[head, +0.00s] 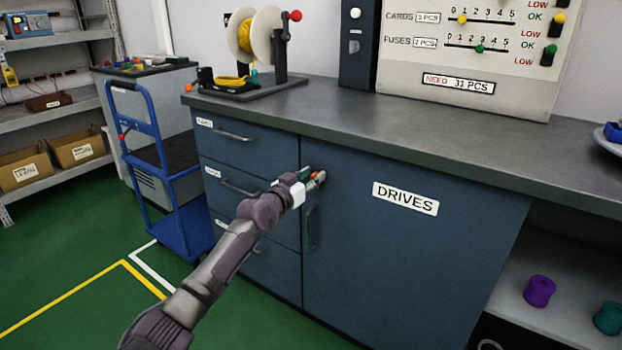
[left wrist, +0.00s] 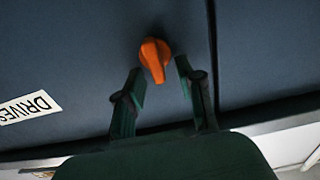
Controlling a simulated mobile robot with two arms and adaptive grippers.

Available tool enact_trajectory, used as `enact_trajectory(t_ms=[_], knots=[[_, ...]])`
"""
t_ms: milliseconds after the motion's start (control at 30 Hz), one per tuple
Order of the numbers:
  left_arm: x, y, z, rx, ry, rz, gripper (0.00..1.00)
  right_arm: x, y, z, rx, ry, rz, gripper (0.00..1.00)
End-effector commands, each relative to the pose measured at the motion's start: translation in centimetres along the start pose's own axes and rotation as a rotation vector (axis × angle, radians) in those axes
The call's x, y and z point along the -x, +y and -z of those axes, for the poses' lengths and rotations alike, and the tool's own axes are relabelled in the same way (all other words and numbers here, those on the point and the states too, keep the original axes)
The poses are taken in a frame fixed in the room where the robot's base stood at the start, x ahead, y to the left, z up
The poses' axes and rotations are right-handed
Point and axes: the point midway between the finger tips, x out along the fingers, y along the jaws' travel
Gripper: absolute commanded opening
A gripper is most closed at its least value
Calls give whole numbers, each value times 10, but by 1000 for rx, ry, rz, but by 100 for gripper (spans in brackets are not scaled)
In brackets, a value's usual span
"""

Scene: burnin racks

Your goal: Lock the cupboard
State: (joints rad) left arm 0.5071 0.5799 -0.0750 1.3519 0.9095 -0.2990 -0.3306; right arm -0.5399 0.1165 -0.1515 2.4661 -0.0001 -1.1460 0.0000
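The cupboard (head: 415,255) is the dark blue door labelled DRIVES under the grey counter, and it looks closed. Its vertical handle (head: 311,230) is near the door's left edge. An orange turn knob (left wrist: 154,58) sits on the door in the left wrist view, its narrow end tilted slightly off the door seam's direction. My left gripper (head: 314,177) is at the knob, by the door's upper left corner. In the left wrist view its two fingers (left wrist: 160,72) are apart, one on each side of the knob's lower end, with visible gaps. My right gripper is in neither view.
Drawers (head: 247,180) are left of the door. The counter (head: 420,130) above carries a spool stand (head: 280,55) and a gauge panel (head: 470,50). A blue trolley (head: 170,185) stands at left. An open shelf (head: 560,310) with purple and teal spools is at right.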

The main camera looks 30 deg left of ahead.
Motion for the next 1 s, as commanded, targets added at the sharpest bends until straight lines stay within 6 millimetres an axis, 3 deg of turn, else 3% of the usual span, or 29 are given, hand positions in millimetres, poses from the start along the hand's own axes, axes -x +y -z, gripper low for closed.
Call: enact_trajectory(t_ms=[167,400,767,1000], knots=[[0,0,0,0,0,0,38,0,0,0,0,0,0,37],[0,0,0,0,0,0,1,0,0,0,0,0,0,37],[0,0,0,17,0,0,0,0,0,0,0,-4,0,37],[0,-2,0,120,0,0,0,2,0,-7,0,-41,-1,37]])
